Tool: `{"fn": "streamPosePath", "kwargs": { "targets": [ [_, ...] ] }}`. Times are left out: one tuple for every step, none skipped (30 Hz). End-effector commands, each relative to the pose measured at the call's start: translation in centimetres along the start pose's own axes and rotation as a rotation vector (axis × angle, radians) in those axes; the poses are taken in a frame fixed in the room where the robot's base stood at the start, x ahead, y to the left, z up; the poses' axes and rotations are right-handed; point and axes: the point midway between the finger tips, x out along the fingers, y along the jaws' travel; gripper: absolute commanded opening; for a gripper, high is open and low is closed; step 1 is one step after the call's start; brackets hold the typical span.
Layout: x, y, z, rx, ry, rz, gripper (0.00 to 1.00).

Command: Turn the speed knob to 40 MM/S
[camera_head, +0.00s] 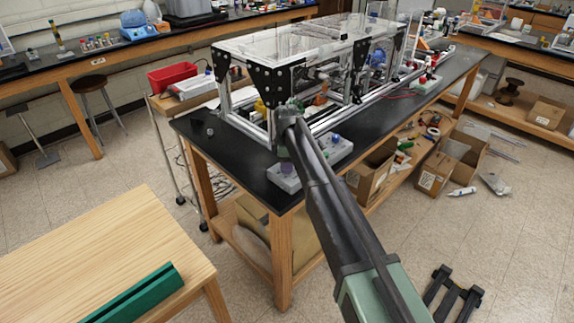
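A pale control box (281,180) sits near the front corner of the black-topped bench (225,150), with a small purple knob-like part (287,168) on it. A second pale box (343,150) with a blue-purple part and a green part on top stands behind it to the right. The labels and scales are too small to read, so I cannot tell which part is the speed knob or where it points. My arm reaches up from the lower right. Its end, with my gripper (283,152), is just above the nearer box. The fingers are too small and dark to tell open from shut.
An aluminium extrusion frame (262,88) with clear panels and black brackets stands on the bench right behind my arm's end. Cardboard boxes (372,175) sit on the lower shelf to the right. A wooden table (110,255) with a green channel piece (135,298) is at lower left.

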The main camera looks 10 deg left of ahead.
Motion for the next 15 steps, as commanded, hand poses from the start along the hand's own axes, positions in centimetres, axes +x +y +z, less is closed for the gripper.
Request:
{"fn": "streamPosePath", "kwargs": {
  "targets": [
    [-0.01, 0.00, 0.00, 0.000, 0.000, 0.000, 0.34],
    [0.00, 0.00, 0.00, 0.000, 0.000, 0.000, 0.29],
    [0.00, 0.00, 0.00, 0.000, 0.000, 0.000, 0.23],
    [0.00, 0.00, 0.00, 0.000, 0.000, 0.000, 0.19],
    [0.00, 0.00, 0.00, 0.000, 0.000, 0.000, 0.14],
    [0.00, 0.00, 0.00, 0.000, 0.000, 0.000, 0.09],
    [0.00, 0.00, 0.00, 0.000, 0.000, 0.000, 0.09],
    [0.00, 0.00, 0.00, 0.000, 0.000, 0.000, 0.09],
    [0.00, 0.00, 0.00, 0.002, 0.000, 0.000, 0.09],
    [0.00, 0.00, 0.00, 0.003, 0.000, 0.000, 0.09],
    [0.00, 0.00, 0.00, 0.006, 0.000, 0.000, 0.09],
    [0.01, 0.00, 0.00, 0.010, 0.000, 0.000, 0.09],
    [0.01, 0.00, 0.00, 0.015, 0.000, 0.000, 0.09],
    [0.01, 0.00, 0.00, 0.020, 0.000, 0.000, 0.09],
    [0.01, 0.00, 0.00, 0.031, 0.000, 0.000, 0.09]
  ]
}}
